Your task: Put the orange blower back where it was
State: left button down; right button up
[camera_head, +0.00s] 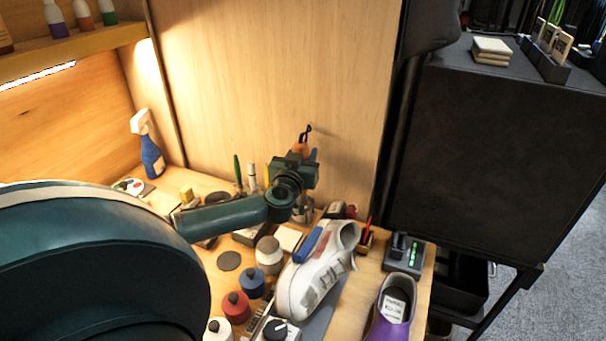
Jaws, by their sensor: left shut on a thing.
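The orange blower (300,148) shows as a small orange patch with a dark tip, just above my left gripper (300,160) and in front of the wooden back wall. My left gripper is shut on the blower. Its green body hides most of the blower and the fingertips. I cannot tell whether the blower touches the wall or anything below it. My right gripper is not in view.
A white sneaker (318,270) with a blue brush (311,243) stands on the crowded wooden bench. Around it are several bottles, a purple shoe (391,312) and a dark device (404,252). A blue spray bottle (152,156) stands at the back left.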

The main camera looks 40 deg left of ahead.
pick_arm(q)
notch_tip(320, 180, down, 5)
jog(key=shift+r+b, duration=0.15)
jog(key=shift+b, duration=0.75)
jog(key=shift+w, duration=0.15)
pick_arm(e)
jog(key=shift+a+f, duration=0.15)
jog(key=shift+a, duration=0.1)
pick_arm(q)
jog(key=shift+f, duration=0.2)
jog(key=c, duration=0.9)
grip_release()
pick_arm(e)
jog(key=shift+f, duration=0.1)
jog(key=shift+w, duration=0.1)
pick_arm(q)
jog(key=shift+s+d, duration=0.1)
jog(key=shift+s, duration=0.2)
jog(key=p+v, duration=0.1)
jog(key=v, duration=1)
jog(key=shift+d+p, duration=0.15)
jog(key=shift+p, duration=0.2)
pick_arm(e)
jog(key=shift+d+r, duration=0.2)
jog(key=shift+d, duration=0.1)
pick_arm(q)
jog(key=shift+s, duration=0.1)
